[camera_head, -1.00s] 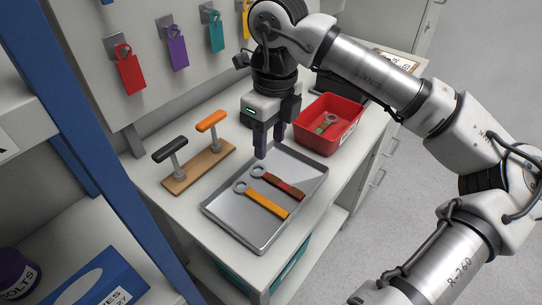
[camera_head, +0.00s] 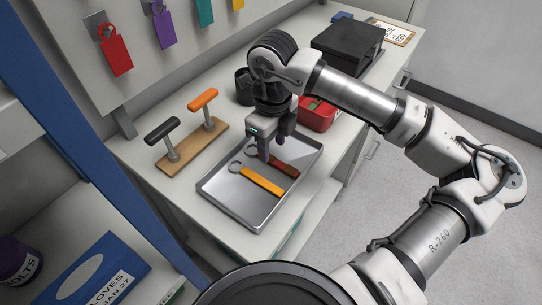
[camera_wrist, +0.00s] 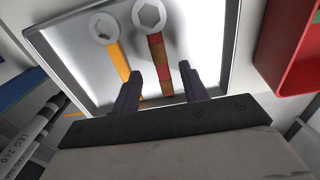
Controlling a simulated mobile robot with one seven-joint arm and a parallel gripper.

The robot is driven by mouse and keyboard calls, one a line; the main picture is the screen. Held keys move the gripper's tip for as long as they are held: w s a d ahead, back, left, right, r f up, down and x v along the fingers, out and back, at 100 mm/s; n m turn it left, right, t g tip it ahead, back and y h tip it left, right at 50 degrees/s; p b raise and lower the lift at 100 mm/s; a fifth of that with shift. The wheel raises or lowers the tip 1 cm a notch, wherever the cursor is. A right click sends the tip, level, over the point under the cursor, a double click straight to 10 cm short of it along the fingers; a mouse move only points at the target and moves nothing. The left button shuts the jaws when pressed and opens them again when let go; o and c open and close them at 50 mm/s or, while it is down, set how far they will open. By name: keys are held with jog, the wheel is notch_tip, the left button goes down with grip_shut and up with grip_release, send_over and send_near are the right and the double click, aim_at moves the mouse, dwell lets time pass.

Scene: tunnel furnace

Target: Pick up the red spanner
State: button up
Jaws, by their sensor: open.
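The red spanner (camera_head: 286,168) lies in a grey metal tray (camera_head: 243,216), beside an orange spanner (camera_head: 263,181). My gripper (camera_head: 269,156) is open and empty, low over the tray at the ring end of the red spanner and partly hiding it in the head view. In the wrist view the red spanner (camera_wrist: 156,50) runs between my two fingers (camera_wrist: 160,80), its ring end away from the palm. Its red handle looks worn with brownish patches. The orange spanner (camera_wrist: 117,58) lies to its left, outside the fingers. I cannot tell whether the fingers touch anything.
A red bin (camera_head: 318,115) stands behind the tray, partly hidden by my arm; it also shows in the wrist view (camera_wrist: 287,50). A wooden stand (camera_head: 196,153) with black and orange handles is left of the tray. A black box (camera_head: 347,46) is at the back.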

aim_at(272, 159)
jog(key=shift+f+p, duration=0.4)
jog(key=shift+f, duration=1.4)
grip_shut()
